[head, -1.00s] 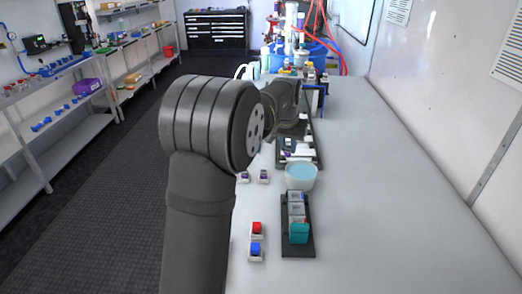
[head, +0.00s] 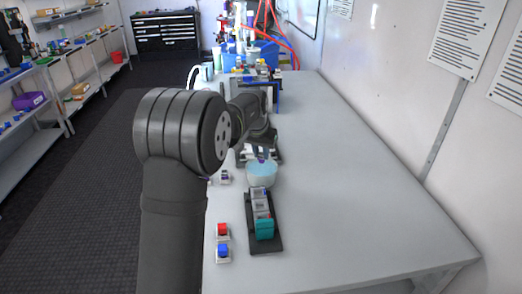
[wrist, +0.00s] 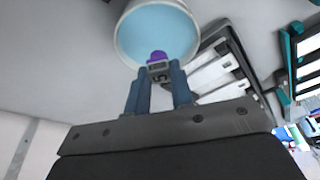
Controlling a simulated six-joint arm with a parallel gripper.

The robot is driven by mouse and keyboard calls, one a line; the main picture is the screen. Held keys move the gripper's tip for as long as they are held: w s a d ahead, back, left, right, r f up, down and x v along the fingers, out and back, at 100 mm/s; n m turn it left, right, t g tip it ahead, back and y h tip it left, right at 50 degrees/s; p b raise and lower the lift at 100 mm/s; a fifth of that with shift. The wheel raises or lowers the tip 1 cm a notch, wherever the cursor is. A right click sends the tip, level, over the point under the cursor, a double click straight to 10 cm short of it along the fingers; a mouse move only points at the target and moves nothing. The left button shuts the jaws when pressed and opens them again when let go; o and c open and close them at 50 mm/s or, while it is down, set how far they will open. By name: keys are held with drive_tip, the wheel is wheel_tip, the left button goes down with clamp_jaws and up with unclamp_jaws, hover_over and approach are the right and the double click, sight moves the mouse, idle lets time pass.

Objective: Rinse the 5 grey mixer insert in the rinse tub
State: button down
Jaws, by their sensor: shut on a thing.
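The rinse tub (head: 261,179) is a pale round bowl of light blue water on the bench, and it also shows in the wrist view (wrist: 128,48). My gripper (wrist: 158,82) is shut on a small grey insert (wrist: 159,72) with a purple end. In the wrist view the purple end overlaps the water near the rim. In the head view the fingers hang just above the tub and a bit of purple (head: 262,160) shows over its far side. I cannot tell whether the insert touches the water. Its number cannot be read.
A dark rack (head: 272,243) with grey blocks and a teal block (head: 264,229) lies just in front of the tub. A red-topped part (head: 222,230) and a blue-topped part (head: 223,251) stand left of it. The bench to the right is clear.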

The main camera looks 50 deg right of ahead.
sight(260, 159)
drive_tip(key=shift+f, duration=2.6)
drive_tip(key=shift+s+d, duration=0.25)
drive_tip(key=shift+d, duration=0.05)
drive_tip(key=shift+w+a, duration=0.1)
drive_tip(key=shift+a, duration=0.05)
drive_tip(key=shift+w+a, duration=0.45)
drive_tip(key=shift+s+d, duration=0.15)
drive_tip(key=shift+s+d, duration=0.4)
drive_tip(key=shift+w+a, duration=0.25)
idle(0.8)
